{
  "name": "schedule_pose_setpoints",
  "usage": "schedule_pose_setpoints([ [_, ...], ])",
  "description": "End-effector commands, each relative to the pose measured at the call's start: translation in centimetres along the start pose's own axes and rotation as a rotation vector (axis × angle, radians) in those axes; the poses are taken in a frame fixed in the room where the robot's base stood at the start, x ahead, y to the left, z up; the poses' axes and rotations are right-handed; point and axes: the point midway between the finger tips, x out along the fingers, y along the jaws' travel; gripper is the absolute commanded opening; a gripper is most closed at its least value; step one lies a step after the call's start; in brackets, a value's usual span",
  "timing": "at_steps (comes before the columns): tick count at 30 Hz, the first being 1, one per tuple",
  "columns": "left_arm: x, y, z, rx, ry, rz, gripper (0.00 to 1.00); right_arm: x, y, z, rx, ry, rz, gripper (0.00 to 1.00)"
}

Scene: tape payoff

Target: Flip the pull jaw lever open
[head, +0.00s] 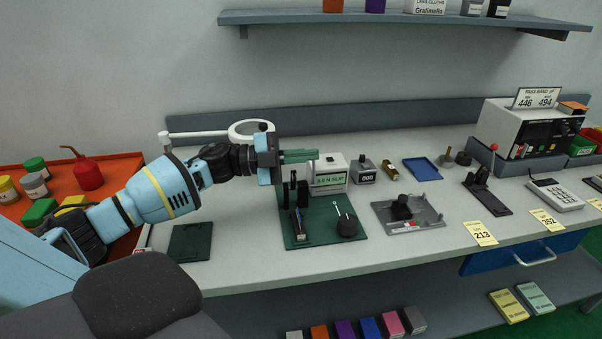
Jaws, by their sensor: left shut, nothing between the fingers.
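My left gripper (300,156) is shut and empty, with its green fingers pointing right, level with the top of a small white box (329,174) with a green label. A green base plate (322,232) lies in front of the box and carries black uprights (292,190), a dark clamp-like part (299,224) and a round black piece (347,225) with a thin pale lever (339,208) standing up. I cannot tell for sure which part is the pull jaw lever. The fingers appear clear of these parts. My right gripper is out of view.
A grey fixture tray (408,215), a red-knobbed lever stand (486,190), a blue tray (422,169) and an instrument (529,130) stand to the right. A magnifier lamp (251,129) is behind my gripper. A dark green plate (190,242) lies front left. A shelf (400,20) hangs above.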

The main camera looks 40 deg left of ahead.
Motion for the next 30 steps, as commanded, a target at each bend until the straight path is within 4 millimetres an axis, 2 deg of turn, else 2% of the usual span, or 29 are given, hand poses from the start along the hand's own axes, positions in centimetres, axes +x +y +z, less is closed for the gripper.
schedule_pose_setpoints([
  [9, -0.4, 1.7, -4.0, -0.002, 0.002, 0.003, 0.00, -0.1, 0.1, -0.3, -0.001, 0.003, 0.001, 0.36],
  [18, -0.7, 2.8, -6.9, -0.001, 0.002, 0.001, 0.00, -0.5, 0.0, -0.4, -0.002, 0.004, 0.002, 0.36],
  [30, -0.8, 3.2, -7.8, 0.000, 0.000, 0.000, 0.00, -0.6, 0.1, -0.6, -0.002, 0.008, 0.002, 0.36],
])
